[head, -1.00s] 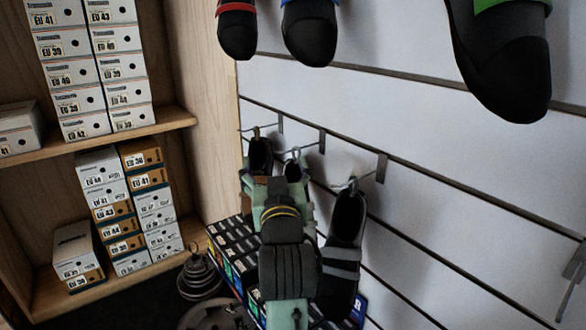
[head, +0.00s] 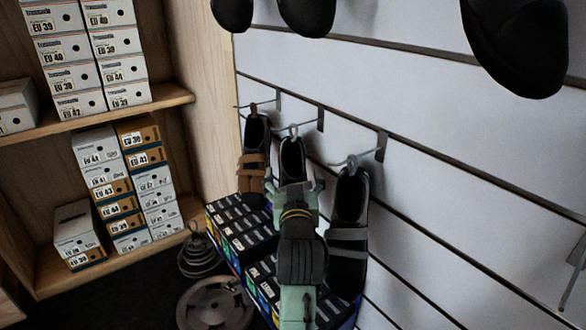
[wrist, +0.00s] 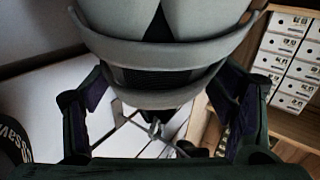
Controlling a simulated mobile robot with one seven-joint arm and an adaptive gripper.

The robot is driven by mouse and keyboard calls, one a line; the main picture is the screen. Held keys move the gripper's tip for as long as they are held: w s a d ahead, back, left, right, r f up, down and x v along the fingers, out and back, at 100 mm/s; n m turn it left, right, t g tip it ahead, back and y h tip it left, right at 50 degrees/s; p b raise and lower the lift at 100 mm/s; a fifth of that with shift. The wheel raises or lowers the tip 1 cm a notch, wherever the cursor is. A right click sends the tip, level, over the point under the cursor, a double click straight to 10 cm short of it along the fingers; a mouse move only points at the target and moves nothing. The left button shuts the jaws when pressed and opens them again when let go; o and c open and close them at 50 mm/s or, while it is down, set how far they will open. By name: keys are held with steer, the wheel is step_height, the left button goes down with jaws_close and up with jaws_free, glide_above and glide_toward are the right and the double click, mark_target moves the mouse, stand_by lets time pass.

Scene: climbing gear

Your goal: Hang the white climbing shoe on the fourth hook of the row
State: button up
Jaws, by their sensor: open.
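The shoe on the second hook, in the middle of the row, shows its dark opening and pale rim (head: 292,150) in the head view; its lower part is hidden behind my gripper. In the wrist view it looks pale grey-white with light grey straps (wrist: 150,55), and fits the white climbing shoe. My gripper (head: 296,193) is open in front of it. In the wrist view the fingers of my gripper (wrist: 160,108) stand on either side, apart. I cannot tell whether they touch the shoe. The fourth hook (head: 572,275) is bare at the right edge.
A brown-strapped shoe (head: 254,160) hangs on the first hook, left of my gripper. A black shoe with grey straps (head: 348,230) hangs close on its right, on the third hook. Stacked dark boxes (head: 235,245) stand below. The white wall (head: 460,210) is clear between third and fourth hooks.

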mark_target(293, 169)
steer(key=shift+w, duration=1.85)
steer(key=shift+c, duration=0.2)
steer(key=shift+r, duration=0.1)
steer(key=c, duration=1.4)
